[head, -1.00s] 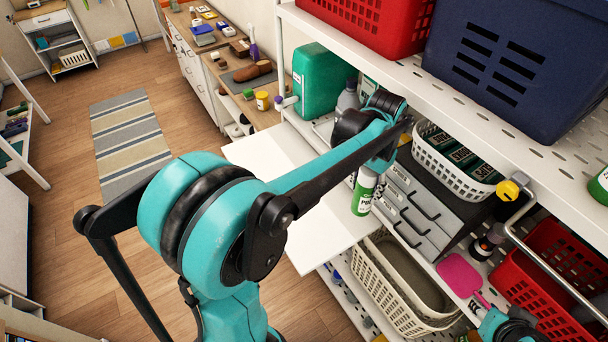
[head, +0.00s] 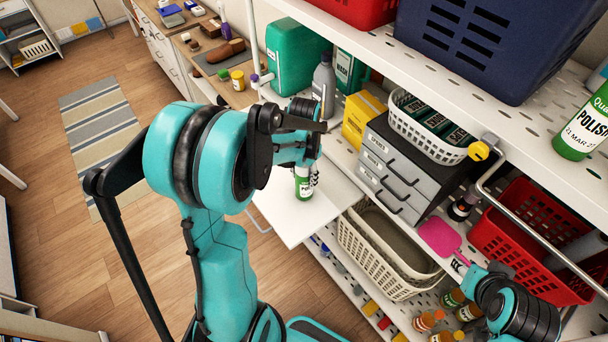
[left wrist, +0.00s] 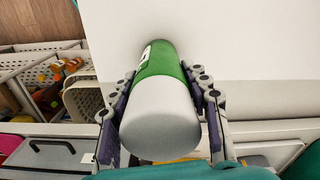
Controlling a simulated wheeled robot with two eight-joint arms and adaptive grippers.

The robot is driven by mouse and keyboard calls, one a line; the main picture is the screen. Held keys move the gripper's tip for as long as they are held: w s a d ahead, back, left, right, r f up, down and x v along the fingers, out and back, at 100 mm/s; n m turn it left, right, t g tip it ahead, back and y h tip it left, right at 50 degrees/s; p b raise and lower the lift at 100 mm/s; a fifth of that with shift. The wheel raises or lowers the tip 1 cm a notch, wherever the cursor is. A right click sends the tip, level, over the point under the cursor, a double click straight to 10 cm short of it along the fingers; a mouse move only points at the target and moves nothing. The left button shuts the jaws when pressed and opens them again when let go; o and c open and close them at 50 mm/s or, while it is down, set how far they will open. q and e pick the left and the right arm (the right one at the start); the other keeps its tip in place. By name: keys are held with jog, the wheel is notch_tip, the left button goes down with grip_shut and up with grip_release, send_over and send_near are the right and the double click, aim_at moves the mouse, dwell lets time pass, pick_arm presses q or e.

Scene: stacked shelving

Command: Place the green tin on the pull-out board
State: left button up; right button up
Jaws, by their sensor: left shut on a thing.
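The green tin (head: 304,188) is upright in the head view, over the white pull-out board (head: 285,222). My left gripper (head: 308,172) is shut on it, with the fingers at its sides. In the left wrist view the tin (left wrist: 163,70) lies between both finger pads of the gripper (left wrist: 162,95), its pale grey end facing the camera. The board (left wrist: 230,40) fills the background behind it. I cannot tell whether the tin's base touches the board. My right gripper (head: 461,262) shows only as a small part at lower right; its fingers are unclear.
A grey drawer unit (head: 395,175) and a yellow box (head: 362,120) stand right of the board. A grey bottle (head: 324,85) and a green canister (head: 296,62) stand behind it. A cream basket (head: 385,255) is below. The board's front part is bare.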

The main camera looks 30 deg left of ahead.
pick_arm(q)
jog(key=shift+s, duration=0.15)
jog(key=shift+f, duration=0.1)
jog(key=o, duration=1.4)
